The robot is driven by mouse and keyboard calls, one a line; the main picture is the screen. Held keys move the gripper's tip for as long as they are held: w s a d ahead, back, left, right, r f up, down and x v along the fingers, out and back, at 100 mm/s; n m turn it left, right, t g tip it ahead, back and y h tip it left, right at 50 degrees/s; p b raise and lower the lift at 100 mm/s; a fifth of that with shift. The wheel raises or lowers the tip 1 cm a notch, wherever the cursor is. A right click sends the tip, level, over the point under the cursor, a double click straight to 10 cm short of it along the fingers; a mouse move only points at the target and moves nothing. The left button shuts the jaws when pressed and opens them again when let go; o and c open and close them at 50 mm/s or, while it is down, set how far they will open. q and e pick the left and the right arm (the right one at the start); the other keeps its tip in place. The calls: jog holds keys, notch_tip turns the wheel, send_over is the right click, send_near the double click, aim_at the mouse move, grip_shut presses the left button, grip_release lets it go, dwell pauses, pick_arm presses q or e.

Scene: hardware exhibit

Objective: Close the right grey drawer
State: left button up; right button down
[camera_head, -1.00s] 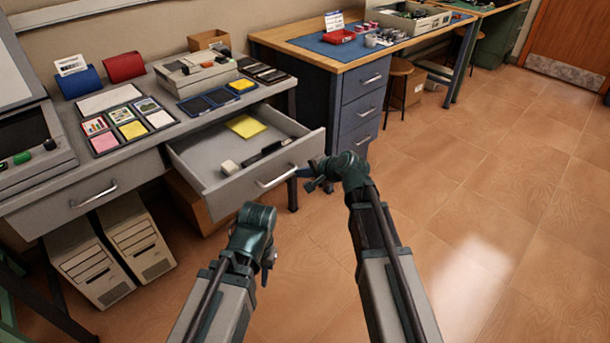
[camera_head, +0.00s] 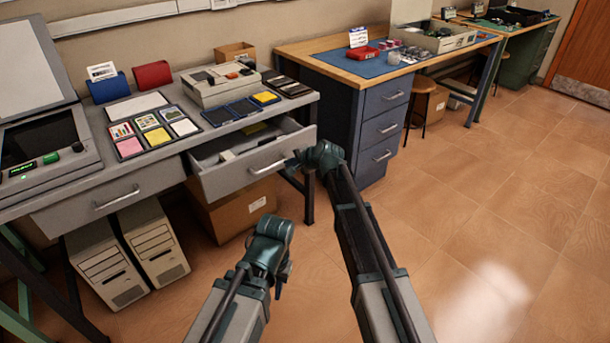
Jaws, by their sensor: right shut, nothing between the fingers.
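The right grey drawer (camera_head: 224,182) sits partly open under the grey desk (camera_head: 52,203). Its silver handle (camera_head: 267,167) is on the front panel. A white block and a dark item show inside, and the desk top hides the back of the drawer. My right gripper (camera_head: 293,163) is shut and empty, at the right part of the drawer front near the handle. It seems to touch the panel, but I cannot tell for sure. My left gripper (camera_head: 279,286) hangs low over the floor, apart from the drawer. Its fingers are too small to read.
The left grey drawer (camera_head: 150,178) is shut. A cardboard box (camera_head: 236,215) and two beige computer towers (camera_head: 155,240) stand under the desk. A blue drawer cabinet (camera_head: 366,130) stands to the right. The floor (camera_head: 450,215) at right is clear.

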aim_at(262, 141)
jog(key=w+a, duration=0.3)
jog(key=w, duration=0.1)
jog(key=w+a, duration=0.3)
jog(key=w, duration=0.1)
jog(key=w+a, duration=0.3)
jog(key=w, duration=0.2)
jog(key=shift+a, duration=0.15)
jog(key=shift+w+a, duration=0.1)
jog(key=shift+w, duration=0.05)
jog(key=shift+w+r, duration=0.1)
